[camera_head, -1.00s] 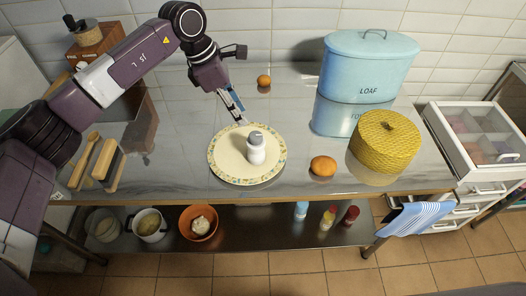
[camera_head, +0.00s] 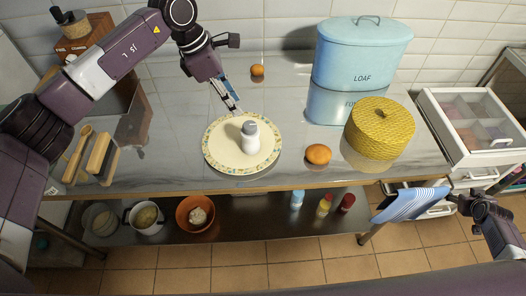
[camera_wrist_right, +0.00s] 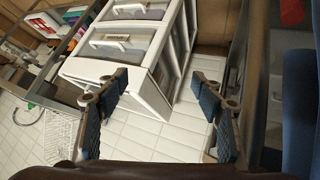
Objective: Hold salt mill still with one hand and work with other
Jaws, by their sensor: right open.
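The salt mill (camera_head: 250,141), white with a grey top, stands upright on a cream plate with a patterned rim (camera_head: 216,150). My left gripper (camera_head: 233,109) points down at the plate's back edge, just behind and left of the mill and apart from it. Its fingers are seen close together, and I cannot tell if there is a gap between them. My right gripper (camera_wrist_right: 158,112) is open and empty in the right wrist view. In the head view, my right arm is at the lower right edge, off the table and far from the mill.
An orange (camera_head: 318,154), a yellow woven basket (camera_head: 380,128) and a blue LOAF bin (camera_head: 362,58) stand right of the plate. A white drawer unit (camera_head: 468,150) with a striped cloth (camera_head: 410,205) is at the right. Brushes (camera_head: 98,155) lie left. Bare tabletop surrounds the plate.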

